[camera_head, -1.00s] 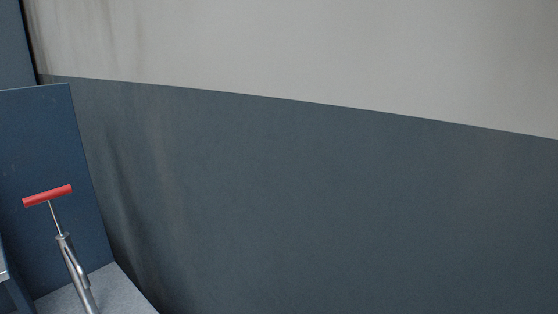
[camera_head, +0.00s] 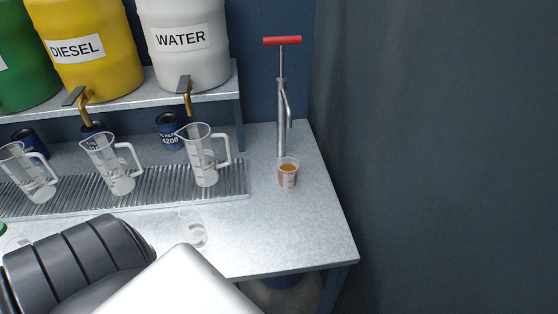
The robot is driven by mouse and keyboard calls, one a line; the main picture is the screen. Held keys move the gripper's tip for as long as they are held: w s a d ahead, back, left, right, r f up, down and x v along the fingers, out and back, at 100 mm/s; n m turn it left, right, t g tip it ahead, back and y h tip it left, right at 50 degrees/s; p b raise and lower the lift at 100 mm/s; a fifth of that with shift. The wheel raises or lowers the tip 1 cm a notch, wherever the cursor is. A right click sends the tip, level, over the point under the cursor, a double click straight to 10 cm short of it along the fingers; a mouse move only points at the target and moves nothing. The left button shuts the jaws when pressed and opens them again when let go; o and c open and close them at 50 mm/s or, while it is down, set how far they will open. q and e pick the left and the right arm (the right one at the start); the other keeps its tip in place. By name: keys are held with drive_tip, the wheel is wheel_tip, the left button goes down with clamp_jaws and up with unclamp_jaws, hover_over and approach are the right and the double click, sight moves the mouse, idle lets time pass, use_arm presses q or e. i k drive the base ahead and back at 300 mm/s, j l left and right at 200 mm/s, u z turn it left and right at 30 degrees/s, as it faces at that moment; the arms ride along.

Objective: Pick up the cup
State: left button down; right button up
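A small clear cup (camera_head: 287,174) with brown liquid in it stands upright on the grey bench at the right, just in front of the metal hand pump (camera_head: 282,118) with a red T-handle. A clear, empty-looking round object (camera_head: 194,233), perhaps another cup, is near the bench's front edge; it is faint and partly covered by my arm. Dark ribbed and white links of my arm fill the bottom left. Neither gripper shows.
Clear measuring jugs (camera_head: 202,160) stand along a ribbed drain strip (camera_head: 160,188). A shelf (camera_head: 215,91) above holds a yellow DIESEL barrel (camera_head: 92,72) and a white WATER barrel (camera_head: 183,65) with taps. The bench (camera_head: 305,240) is bare right of the cup. A dark wall stands at right.

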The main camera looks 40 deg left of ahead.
sight(287, 167)
drive_tip(key=u, duration=1.2)
